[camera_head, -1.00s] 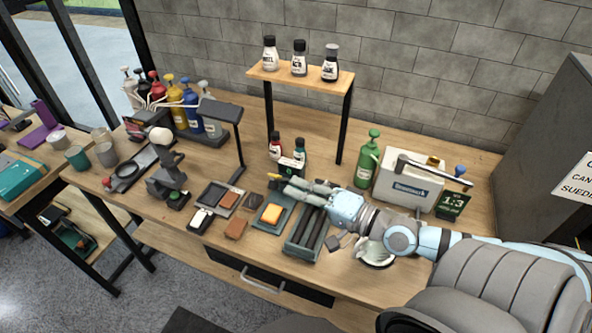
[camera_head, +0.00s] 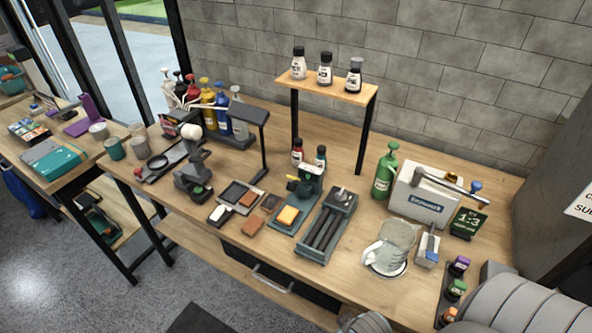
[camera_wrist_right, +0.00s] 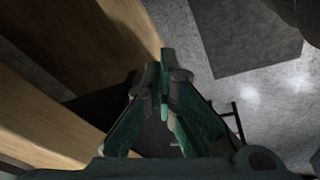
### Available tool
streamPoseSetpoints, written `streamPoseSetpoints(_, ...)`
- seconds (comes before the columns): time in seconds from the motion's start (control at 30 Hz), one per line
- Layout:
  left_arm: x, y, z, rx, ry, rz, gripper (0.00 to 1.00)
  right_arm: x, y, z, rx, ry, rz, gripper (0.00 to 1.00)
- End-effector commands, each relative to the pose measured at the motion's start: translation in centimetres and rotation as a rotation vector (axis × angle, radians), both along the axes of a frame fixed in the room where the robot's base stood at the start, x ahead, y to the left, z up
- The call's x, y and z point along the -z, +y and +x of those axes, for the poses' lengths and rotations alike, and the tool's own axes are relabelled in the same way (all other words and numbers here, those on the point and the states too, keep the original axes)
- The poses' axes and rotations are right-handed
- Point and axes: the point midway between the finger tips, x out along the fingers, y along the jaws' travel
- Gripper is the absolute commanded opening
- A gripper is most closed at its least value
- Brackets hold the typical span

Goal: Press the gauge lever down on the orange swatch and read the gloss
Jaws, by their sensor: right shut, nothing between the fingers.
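The gauge (camera_head: 309,182) stands on the workbench in the head view, with a dark green body and a small lever knob on its left side. The orange swatch (camera_head: 289,215) lies on the gauge's teal base plate, in front of the body. The lever's exact position and any reading are too small to tell. My right gripper (camera_wrist_right: 160,75) shows only in the right wrist view, shut and empty, pointing past a wooden edge towards the grey floor. It is away from the gauge. My left gripper is in neither view.
A tray with dark rollers (camera_head: 325,232) stands right of the gauge. Brown swatches (camera_head: 252,226) lie to its left. Behind it are two small bottles and a raised shelf (camera_head: 327,84).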

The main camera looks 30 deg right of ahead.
Motion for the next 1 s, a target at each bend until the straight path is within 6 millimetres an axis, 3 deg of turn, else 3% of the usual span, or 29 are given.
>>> streamPoseSetpoints(0.03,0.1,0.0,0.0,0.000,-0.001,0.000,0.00,2.5,-0.2,-0.6,0.003,0.021,-0.001,0.00)
streamPoseSetpoints(0.17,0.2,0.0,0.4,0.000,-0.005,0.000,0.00,9.1,-0.8,-3.0,0.012,0.054,0.002,0.00)
streamPoseSetpoints(0.3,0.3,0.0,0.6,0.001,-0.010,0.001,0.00,15.7,-1.3,-8.0,0.025,0.102,0.007,0.00)
streamPoseSetpoints(0.4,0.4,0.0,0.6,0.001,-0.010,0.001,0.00,18.8,-1.4,-12.3,0.033,0.131,0.010,0.00)
streamPoseSetpoints(0.5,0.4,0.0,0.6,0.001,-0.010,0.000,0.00,20.1,-1.4,-15.0,0.038,0.145,0.013,0.00)
streamPoseSetpoints(0.6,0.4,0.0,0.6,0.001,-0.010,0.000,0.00,20.4,-1.2,-16.0,0.039,0.150,0.014,0.00)
streamPoseSetpoints(1.0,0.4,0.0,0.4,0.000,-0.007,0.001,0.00,20.4,-1.2,-16.1,0.040,0.151,0.013,0.00)
